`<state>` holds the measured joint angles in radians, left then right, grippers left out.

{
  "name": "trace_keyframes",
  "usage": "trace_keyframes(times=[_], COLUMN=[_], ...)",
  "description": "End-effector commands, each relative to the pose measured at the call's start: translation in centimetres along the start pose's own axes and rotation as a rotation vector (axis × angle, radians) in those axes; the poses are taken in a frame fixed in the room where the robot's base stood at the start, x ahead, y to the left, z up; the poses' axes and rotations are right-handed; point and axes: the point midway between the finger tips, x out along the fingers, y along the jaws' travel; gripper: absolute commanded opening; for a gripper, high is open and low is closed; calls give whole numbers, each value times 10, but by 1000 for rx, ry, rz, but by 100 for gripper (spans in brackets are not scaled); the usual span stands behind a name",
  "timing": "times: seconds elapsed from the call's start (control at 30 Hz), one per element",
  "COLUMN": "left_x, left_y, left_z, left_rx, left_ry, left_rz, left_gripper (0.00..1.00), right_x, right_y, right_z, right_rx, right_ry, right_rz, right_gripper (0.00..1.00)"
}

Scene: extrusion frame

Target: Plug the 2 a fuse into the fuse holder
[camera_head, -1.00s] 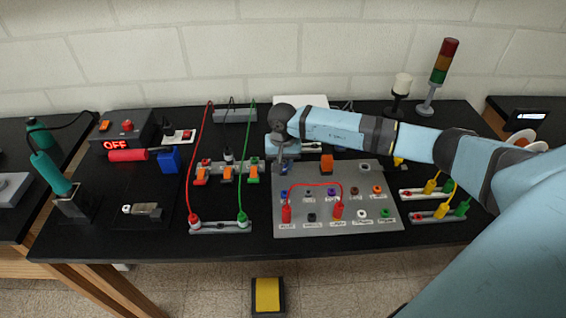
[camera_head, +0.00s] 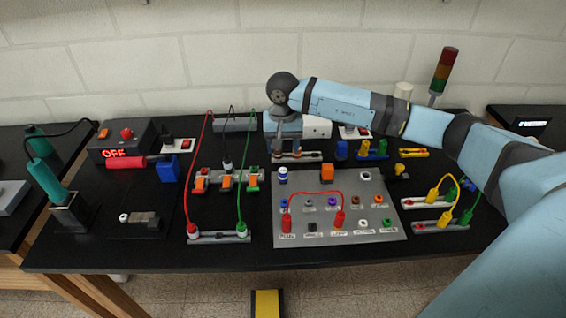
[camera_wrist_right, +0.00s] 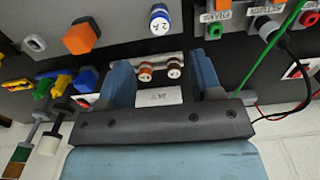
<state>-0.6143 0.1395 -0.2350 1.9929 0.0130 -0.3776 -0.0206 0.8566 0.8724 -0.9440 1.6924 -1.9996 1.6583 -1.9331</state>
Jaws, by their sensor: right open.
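The 2 A fuse (camera_head: 283,175), a white and blue cylinder marked "2 A" in the right wrist view (camera_wrist_right: 160,20), stands on the back left corner of the grey panel (camera_head: 345,190). Whatever is under it, including any fuse holder, is hidden by it. My right gripper (camera_head: 285,152) is just behind the fuse, apart from it. In the right wrist view its two fingers (camera_wrist_right: 163,80) are spread, with nothing gripped. A light bar with two brown, pale-topped cylinders (camera_wrist_right: 146,72) shows between and beyond them. My left gripper is not in view.
An orange block (camera_head: 327,172) stands to the right of the fuse. A red lead (camera_head: 318,194) arches over the panel's front. Green (camera_head: 240,165) and red leads stand at the left. Blue and yellow parts (camera_head: 373,150) lie at the back right.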

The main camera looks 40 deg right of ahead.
Motion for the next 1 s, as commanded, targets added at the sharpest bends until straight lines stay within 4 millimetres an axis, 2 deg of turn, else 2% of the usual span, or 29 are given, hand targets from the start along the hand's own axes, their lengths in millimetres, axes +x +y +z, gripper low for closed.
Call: trace_keyframes(times=[0.1, 0.3, 1.0], left_x=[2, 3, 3], left_y=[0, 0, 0], left_z=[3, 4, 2], left_rx=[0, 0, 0], left_ry=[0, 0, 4], left_rz=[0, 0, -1], left_gripper=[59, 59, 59], right_x=[-19, -35, -36], right_y=[0, 0, 0], right_z=[-1, 0, 0], right_rx=[0, 1, 0], right_ry=[3, 0, -1], right_rz=[-1, 0, 1], right_gripper=[59, 59, 59])
